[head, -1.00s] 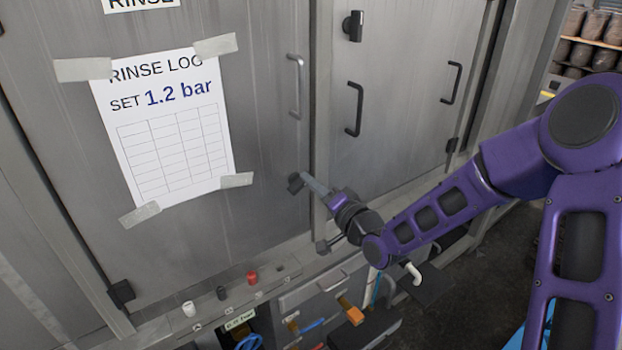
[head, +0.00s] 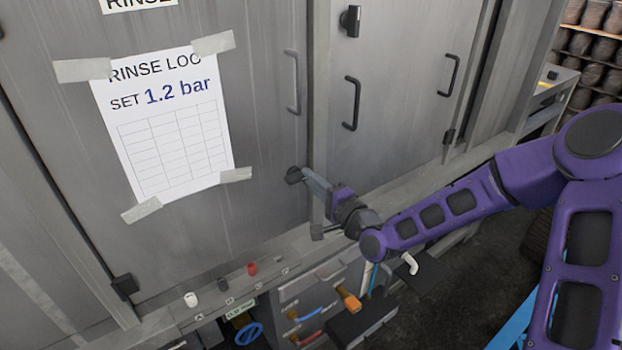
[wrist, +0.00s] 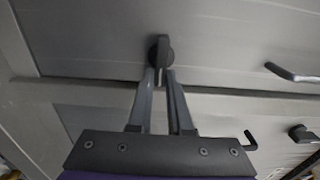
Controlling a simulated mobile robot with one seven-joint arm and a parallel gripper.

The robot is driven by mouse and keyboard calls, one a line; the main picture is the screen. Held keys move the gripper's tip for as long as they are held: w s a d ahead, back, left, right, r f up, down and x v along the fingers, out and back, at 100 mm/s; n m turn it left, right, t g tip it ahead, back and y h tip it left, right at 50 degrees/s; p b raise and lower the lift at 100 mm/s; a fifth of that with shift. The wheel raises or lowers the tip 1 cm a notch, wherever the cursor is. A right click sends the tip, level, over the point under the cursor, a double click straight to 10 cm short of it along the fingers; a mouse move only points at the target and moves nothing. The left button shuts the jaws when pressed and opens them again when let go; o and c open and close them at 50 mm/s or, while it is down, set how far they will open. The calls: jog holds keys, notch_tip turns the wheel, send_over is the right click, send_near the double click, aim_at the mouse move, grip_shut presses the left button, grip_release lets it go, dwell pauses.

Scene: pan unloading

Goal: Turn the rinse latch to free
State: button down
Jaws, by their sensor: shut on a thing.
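The rinse latch (head: 293,176) is a small dark knob low at the right edge of the left grey door, under the RINSE sign (head: 138,3). In the wrist view, the latch (wrist: 163,46) has a round base and a raised grip bar. The bar runs roughly along the line of my fingers there. My gripper (wrist: 160,73) is shut on the near end of the latch, with a fingertip on each side. In the head view, my gripper (head: 307,176) reaches the latch from the right. The fingertips hide part of the knob.
A similar dark latch (head: 350,20) is high on the right door. Door handles (head: 292,82) (head: 352,104) stick out nearby. A ledge with a white knob (head: 190,299) and a red knob (head: 251,268) runs below. A paper rinse log (head: 165,130) is taped to the left door.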

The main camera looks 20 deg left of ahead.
dwell(0.3)
jog(key=c, duration=0.8)
grip_release()
jog(key=shift+c, duration=0.2)
jog(key=p+v, duration=0.5)
jog(key=v, duration=1.2)
jog(key=shift+s, duration=0.2)
jog(key=shift+d, duration=0.1)
